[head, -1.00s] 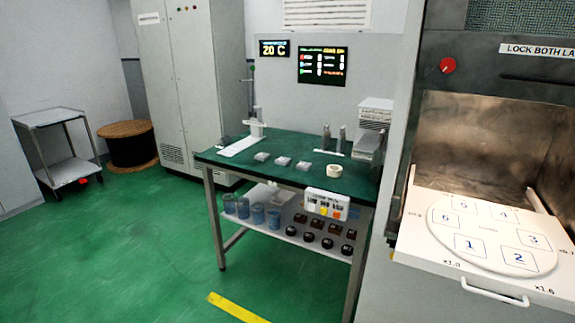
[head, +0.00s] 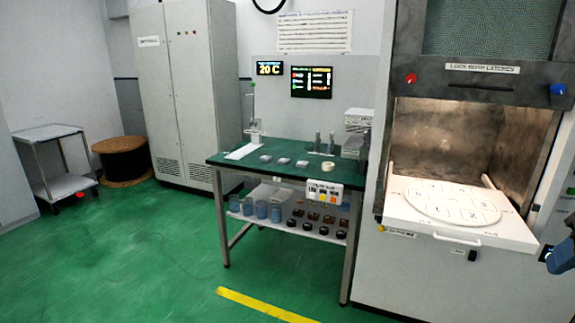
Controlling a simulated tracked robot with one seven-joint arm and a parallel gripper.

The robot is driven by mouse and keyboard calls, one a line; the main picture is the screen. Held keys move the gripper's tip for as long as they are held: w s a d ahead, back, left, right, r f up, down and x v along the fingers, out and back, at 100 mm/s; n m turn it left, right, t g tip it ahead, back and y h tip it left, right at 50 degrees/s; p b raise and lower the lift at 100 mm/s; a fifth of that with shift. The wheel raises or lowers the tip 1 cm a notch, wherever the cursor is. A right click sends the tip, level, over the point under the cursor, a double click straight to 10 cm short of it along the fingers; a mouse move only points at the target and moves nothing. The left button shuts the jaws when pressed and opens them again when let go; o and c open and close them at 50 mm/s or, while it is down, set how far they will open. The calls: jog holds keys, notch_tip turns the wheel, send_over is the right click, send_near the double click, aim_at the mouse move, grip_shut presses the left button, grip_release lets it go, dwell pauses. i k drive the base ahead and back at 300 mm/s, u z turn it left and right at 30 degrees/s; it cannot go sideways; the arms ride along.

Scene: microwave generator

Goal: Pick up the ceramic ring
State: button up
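The ceramic ring (head: 328,168) is a small cream-coloured ring. It lies flat on the green top of the workbench (head: 275,174), right of the middle and near the front edge. It stands apart from the other items there. A dark and blue part at the right edge of the head view may belong to my arm, but I cannot tell. My gripper cannot be made out in this view.
Small grey blocks (head: 283,161) lie left of the ring, with metal cylinders (head: 318,142) behind it. A shelf below holds blue canisters (head: 261,209) and dark knobs. A white tray with a turntable (head: 450,204) juts from the open chamber at right. Green floor ahead is clear.

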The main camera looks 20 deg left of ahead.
aim_at(328, 167)
jog(key=u, duration=0.25)
jog(key=i, duration=0.55)
jog(key=u, duration=0.95)
jog(key=i, duration=1.2)
jog(key=u, duration=0.3)
jog(key=i, duration=1.55)
jog(key=z, duration=0.5)
